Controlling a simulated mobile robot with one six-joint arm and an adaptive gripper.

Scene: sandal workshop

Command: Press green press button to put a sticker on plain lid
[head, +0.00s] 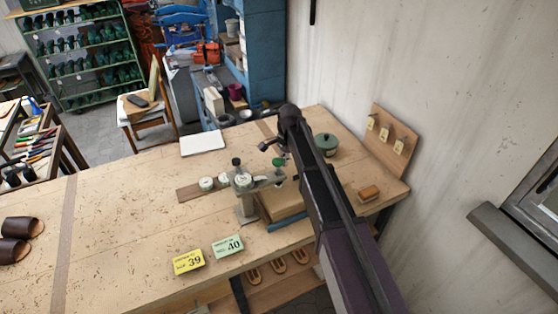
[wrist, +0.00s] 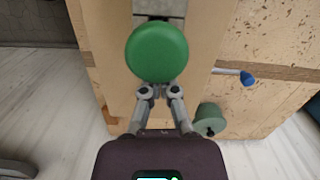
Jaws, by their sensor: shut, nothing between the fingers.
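The green press button (wrist: 157,52) is a large round disc in the wrist view, just ahead of my gripper (wrist: 160,88). My gripper's fingers are shut and empty, with their tips at the button's near edge; I cannot tell whether they touch it. In the head view the button is a small green spot (head: 279,163) on the press (head: 246,208), just below the end of my arm. Round pale-topped lids (head: 206,184) sit on a brown strip left of the press and by it. They are too small to tell which is plain.
A green pot (head: 327,144) stands right of my arm; a board with yellow tags (head: 388,140) leans by the wall. A brush (head: 369,193) lies near the right edge. Cards 39 (head: 188,262) and 40 (head: 228,247) lie in front. The bench's left middle is clear.

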